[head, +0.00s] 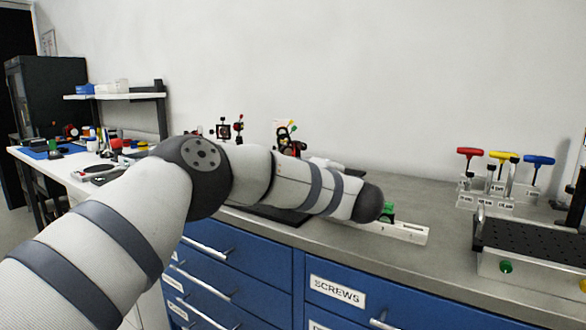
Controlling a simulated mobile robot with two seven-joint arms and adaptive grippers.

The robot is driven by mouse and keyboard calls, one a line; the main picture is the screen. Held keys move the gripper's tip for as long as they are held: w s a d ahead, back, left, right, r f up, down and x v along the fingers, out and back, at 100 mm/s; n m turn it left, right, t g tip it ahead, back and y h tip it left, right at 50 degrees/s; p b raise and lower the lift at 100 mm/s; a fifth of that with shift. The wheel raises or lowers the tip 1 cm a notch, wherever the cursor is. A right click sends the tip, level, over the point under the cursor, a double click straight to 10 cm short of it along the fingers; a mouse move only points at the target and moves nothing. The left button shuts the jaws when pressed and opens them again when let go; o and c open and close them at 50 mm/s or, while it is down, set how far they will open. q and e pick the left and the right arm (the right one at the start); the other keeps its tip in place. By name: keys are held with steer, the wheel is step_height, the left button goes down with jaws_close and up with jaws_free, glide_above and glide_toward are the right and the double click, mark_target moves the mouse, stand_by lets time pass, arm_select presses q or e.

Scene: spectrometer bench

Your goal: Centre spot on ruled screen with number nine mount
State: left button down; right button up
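Small dark optical mounts with red parts (223,131) stand on the grey bench (440,200), behind my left arm. A taller mount (288,139) with red, yellow and green knobs stands to their right. My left arm crosses the view from the lower left and hides the lower parts of these mounts. I cannot read any number on them, and I cannot make out the ruled screen or a light spot. Neither gripper shows; my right arm is out of view.
A white bar (402,231) with a green piece lies at the bench's front edge. Red, yellow and blue T-handled drivers (503,157) stand in a clear rack. A black perforated plate (535,240) is at right. Blue drawers (345,295) are below. A cluttered white table (85,165) stands left.

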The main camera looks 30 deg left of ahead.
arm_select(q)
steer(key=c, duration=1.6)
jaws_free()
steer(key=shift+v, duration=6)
